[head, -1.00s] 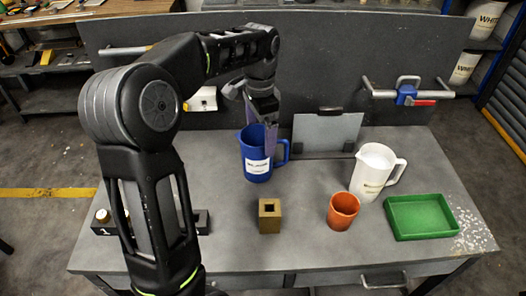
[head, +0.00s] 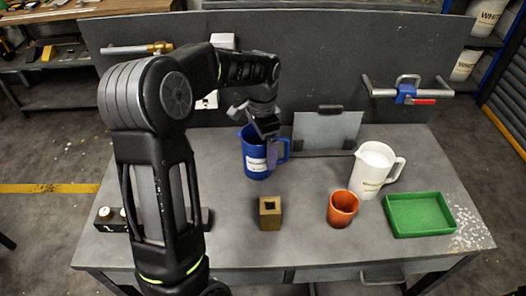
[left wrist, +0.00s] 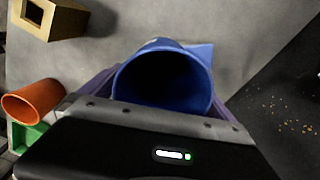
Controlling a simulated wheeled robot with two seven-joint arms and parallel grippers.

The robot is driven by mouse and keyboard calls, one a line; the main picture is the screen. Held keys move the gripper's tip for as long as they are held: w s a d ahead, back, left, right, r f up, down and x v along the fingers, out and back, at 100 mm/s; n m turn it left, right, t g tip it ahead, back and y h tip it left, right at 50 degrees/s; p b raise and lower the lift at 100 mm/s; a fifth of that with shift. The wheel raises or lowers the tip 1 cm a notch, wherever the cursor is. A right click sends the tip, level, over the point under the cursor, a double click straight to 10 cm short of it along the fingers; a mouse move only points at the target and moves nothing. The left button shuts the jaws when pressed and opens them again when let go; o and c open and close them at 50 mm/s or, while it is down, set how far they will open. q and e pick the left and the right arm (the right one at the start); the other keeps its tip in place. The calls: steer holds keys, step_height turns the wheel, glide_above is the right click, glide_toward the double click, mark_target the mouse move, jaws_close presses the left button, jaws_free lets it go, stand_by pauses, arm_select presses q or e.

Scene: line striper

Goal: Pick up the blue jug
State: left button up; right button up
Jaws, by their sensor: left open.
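The blue jug (head: 255,160) stands upright on the grey workbench, with a white label on its front and its handle to the right. My left gripper (head: 271,155) is at the jug, in front of its right part near the handle in the head view. In the left wrist view the jug's open mouth (left wrist: 162,82) lies between the two purple fingers, which are spread to either side of it. The gripper is open. Whether a finger touches the jug cannot be told. My right gripper is not in view.
A brass-coloured block with a square hole (head: 270,212), an orange cup (head: 342,208), a white jug (head: 372,172) and a green tray (head: 390,231) stand to the front and right. A grey plate (head: 326,131) leans at the back panel.

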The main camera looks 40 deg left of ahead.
arm_select(q)
steer(key=shift+f, duration=0.85)
steer(key=c, duration=1.5)
steer(key=shift+r, duration=0.1)
step_height(320, 180, up, 10)
steer(key=b, duration=0.1)
